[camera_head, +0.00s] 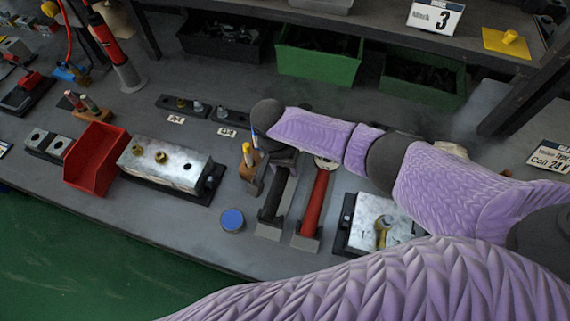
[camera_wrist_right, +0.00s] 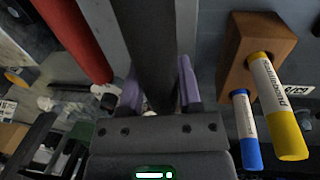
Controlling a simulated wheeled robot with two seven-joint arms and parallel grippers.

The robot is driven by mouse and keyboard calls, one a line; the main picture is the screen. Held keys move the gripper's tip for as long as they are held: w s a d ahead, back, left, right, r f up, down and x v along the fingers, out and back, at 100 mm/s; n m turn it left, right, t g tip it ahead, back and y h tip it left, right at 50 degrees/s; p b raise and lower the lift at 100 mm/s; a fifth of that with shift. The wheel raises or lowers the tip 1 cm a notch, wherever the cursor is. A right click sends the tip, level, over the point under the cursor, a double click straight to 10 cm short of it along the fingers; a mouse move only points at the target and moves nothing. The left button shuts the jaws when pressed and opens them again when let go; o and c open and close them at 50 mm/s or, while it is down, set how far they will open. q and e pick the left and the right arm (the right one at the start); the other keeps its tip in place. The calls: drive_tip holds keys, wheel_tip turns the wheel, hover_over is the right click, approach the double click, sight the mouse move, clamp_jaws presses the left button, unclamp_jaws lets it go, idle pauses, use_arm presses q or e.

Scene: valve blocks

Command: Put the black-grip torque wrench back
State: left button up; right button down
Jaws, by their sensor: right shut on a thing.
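The black-grip torque wrench (camera_head: 274,196) lies lengthwise over a grey cradle at the middle of the bench. Its dark handle (camera_wrist_right: 150,45) runs between the purple fingers in the right wrist view. My right gripper (camera_wrist_right: 160,90) is shut on that handle. In the head view the right hand covers the wrench's far end. I cannot tell whether the wrench rests fully in the cradle. A red-grip wrench (camera_head: 317,200) lies parallel just to its right, and its red grip also shows in the wrist view (camera_wrist_right: 75,35). My left gripper is out of view.
A wooden block (camera_wrist_right: 253,50) with yellow and blue markers stands close beside the right gripper. A blue round lid (camera_head: 232,219) lies left of the cradle. A metal valve block (camera_head: 165,163) and red bin (camera_head: 95,158) stand further left. Another valve block (camera_head: 372,224) is at right.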

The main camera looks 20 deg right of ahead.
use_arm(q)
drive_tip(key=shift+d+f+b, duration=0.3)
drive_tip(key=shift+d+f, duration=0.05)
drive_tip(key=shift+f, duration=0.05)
use_arm(e)
drive_tip(key=shift+f, duration=0.6)
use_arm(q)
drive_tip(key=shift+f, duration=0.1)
use_arm(e)
drive_tip(key=shift+f, duration=0.1)
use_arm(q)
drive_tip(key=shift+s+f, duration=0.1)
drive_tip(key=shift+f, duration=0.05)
use_arm(e)
drive_tip(key=shift+f, duration=0.25)
drive_tip(key=shift+f+b, duration=0.25)
drive_tip(key=shift+b, duration=0.15)
drive_tip(key=shift+f, duration=0.35)
drive_tip(key=shift+c, duration=1)
unclamp_jaws()
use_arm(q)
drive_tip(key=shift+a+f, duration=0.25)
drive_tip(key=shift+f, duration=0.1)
